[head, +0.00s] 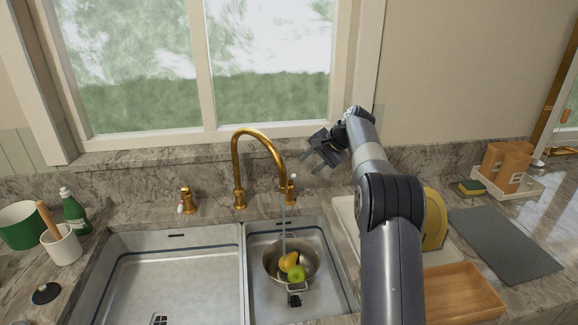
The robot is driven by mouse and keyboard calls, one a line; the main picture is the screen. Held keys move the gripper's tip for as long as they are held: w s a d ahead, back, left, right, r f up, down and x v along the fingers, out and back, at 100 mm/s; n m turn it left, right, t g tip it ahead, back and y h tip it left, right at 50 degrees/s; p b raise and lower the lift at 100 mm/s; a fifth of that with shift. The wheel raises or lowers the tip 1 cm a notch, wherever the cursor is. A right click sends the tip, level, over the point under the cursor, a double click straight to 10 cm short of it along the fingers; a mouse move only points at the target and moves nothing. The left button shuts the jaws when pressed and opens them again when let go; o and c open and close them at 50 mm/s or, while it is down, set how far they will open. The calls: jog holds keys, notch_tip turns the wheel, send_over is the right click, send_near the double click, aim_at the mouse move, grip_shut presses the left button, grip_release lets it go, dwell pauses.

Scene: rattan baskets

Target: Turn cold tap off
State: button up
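The brass faucet (238,170) stands behind the sink with a curved spout. A stream of water (284,228) runs from it into the right basin. One brass tap handle (187,200) with a white tip stands left of the spout. Another tap handle (291,189), also with a white tip, stands to its right, partly behind the spout's end. Markings for hot or cold are too small to tell. My gripper (306,165) is in the air above and right of the right handle, apart from it, its fingers spread and empty, pointing down and left.
A metal bowl (309,259) with fruit sits under the water in the right basin. The left basin (180,275) holds no dishes. A green bottle (73,211) and utensil crock (62,246) stand left. A wooden tray (468,293) and grey mat (505,245) lie right.

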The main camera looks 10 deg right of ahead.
aim_at(293, 176)
jog(key=p+x, duration=0.1)
jog(key=x, duration=0.2)
jog(key=p+x, duration=0.1)
jog(key=x, duration=0.3)
jog(key=p+x, duration=0.1)
jog(key=x, duration=0.3)
jog(key=shift+w+d+r, duration=0.1)
jog(key=shift+w, duration=0.3)
grip_shut()
